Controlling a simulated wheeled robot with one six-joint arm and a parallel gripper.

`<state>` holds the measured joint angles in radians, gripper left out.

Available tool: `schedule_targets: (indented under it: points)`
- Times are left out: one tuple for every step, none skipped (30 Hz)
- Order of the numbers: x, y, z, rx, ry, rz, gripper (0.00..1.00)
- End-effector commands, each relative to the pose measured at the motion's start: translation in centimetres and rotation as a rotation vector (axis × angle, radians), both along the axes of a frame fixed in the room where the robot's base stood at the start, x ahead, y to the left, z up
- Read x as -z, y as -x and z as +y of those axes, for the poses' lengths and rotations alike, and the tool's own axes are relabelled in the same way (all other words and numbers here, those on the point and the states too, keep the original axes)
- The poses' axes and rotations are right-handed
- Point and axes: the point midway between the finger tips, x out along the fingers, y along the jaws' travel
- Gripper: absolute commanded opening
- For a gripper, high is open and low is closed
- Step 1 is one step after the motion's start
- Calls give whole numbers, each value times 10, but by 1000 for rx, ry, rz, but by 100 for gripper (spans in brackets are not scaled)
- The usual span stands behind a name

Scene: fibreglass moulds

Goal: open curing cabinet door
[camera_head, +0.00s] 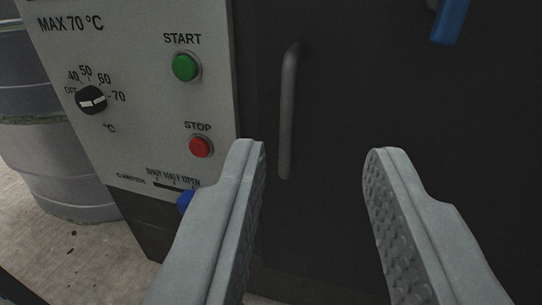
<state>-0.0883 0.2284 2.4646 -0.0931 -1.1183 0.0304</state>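The curing cabinet door (345,110) is a dark, flat panel filling the right half of the view. It looks shut, though only part of its edge shows. A grey vertical bar handle (288,110) is on the door near its left edge, beside the light control panel. My gripper (315,155) is open and empty, with its two grey, textured fingers spread in front of the door. The handle's lower end appears between the fingertips, nearer the left one. I cannot tell how far the fingers are from it.
The control panel (140,125) carries a dial (91,99), a green START button (185,67), a red STOP button (201,146) and a blue slider knob (185,201) partly behind my left finger. A blue part (450,20) shows at top right. A grey drum (55,150) stands left.

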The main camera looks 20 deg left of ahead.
Motion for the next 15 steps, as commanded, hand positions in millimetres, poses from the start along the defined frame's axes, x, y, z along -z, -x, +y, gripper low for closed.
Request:
schedule_targets:
  points:
    - [16, -2, 2, -5, -2, 5, 32]
    - [22, -2, 4, -8, -3, 6, 32]
    - [31, -3, 5, -12, -5, 4, 32]
    - [36, -3, 6, -14, -7, 3, 32]
    - [41, -3, 7, -16, -8, 3, 32]
    - [47, -3, 8, -19, -9, 2, 32]
    - [50, -3, 9, -20, -10, 0, 32]
    - [53, -3, 9, -22, -10, -1, 32]
    - [57, -3, 10, -23, -11, 0, 32]
    - [58, -3, 10, -24, -11, -1, 32]
    - [59, -3, 10, -24, -13, -3, 32]
    - [60, -4, 11, -25, -13, -4, 32]
    - [60, -5, 11, -25, -13, -4, 32]
    - [60, -7, 11, -25, -13, -5, 32]
    - [60, -10, 12, -25, -13, -5, 32]
